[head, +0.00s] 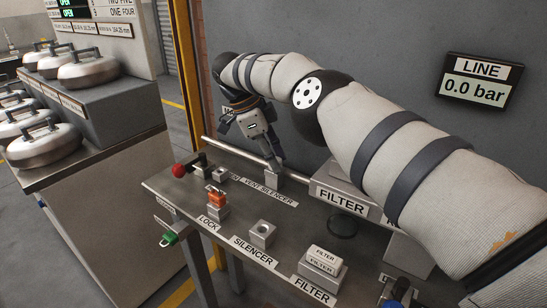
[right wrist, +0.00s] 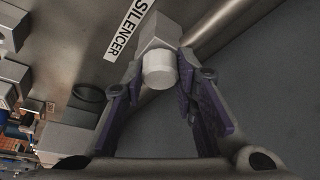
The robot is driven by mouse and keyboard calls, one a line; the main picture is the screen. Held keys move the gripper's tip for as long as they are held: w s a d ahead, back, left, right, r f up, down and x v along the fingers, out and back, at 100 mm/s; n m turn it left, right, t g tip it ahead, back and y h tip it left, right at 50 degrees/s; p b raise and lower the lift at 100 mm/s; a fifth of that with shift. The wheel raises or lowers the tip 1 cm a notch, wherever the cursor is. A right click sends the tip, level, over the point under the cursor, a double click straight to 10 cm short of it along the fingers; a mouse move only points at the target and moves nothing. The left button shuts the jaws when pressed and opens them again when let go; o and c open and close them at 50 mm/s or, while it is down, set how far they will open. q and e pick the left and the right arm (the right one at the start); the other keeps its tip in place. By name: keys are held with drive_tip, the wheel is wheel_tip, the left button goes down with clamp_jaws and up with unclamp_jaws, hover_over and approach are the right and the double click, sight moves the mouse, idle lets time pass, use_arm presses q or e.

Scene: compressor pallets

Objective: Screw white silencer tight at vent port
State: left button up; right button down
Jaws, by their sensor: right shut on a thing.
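My right gripper (head: 274,163) reaches down to the vent port block (head: 272,179) at the back of the bench, beside the vent silencer label. In the right wrist view, the white silencer (right wrist: 159,71) is a short cylinder between the two fingers of my right gripper (right wrist: 160,75), which is shut on it. It sits in line with the grey port block (right wrist: 160,31). Whether its thread is fully seated cannot be told. The fingers hide the silencer in the head view. The silencer holder (head: 262,234) on the bench front is empty. My left gripper is out of view.
A metal pipe (head: 235,152) runs along the back of the bench near the port. A red-orange lock (head: 217,198), a red knob (head: 179,170) and a white filter (head: 324,257) stand on the bench. The wall display (head: 478,82) reads 0.0 bar. Metal pots stand at left.

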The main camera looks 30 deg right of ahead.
drive_tip(key=shift+m, duration=0.3)
drive_tip(key=shift+d, duration=0.1)
drive_tip(key=c, duration=1.2)
unclamp_jaws()
drive_tip(key=shift+n+t+h, duration=0.3)
drive_tip(key=shift+n+t, duration=0.3)
drive_tip(key=shift+n, duration=1.2)
drive_tip(key=n+t, duration=0.1)
drive_tip(key=n, duration=0.2)
drive_tip(key=shift+s+n, duration=0.1)
drive_tip(key=shift+n, duration=0.3)
